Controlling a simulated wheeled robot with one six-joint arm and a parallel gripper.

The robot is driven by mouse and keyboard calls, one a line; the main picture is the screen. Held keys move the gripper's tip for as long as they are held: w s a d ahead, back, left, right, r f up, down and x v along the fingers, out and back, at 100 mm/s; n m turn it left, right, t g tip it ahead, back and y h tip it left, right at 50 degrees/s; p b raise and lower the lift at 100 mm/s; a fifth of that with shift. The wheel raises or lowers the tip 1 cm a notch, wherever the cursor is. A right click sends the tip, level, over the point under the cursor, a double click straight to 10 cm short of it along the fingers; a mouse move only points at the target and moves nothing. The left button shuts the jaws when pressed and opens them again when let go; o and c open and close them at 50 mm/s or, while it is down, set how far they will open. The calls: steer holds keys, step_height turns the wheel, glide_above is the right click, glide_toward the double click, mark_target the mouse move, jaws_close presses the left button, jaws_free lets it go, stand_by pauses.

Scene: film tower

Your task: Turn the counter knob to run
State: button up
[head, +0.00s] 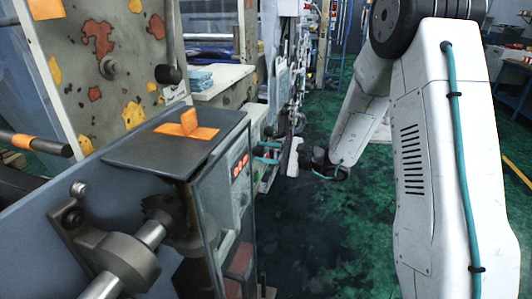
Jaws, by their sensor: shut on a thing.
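An orange piece (190,125) lies on the dark top plate of the box. A steel shaft with a collar (128,262) sticks out in front at lower left. A paint-stained panel (110,60) stands behind. Green-stained floor (330,235) is open below my arm.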

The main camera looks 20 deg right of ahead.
steer(key=n, duration=0.7)
steer(key=shift+f, duration=0.1)
stand_by(0.5)
steer(key=o, duration=0.9)
steer(key=shift+o, duration=0.2)
steer(key=v, duration=0.8)
steer(key=shift+a, duration=0.1)
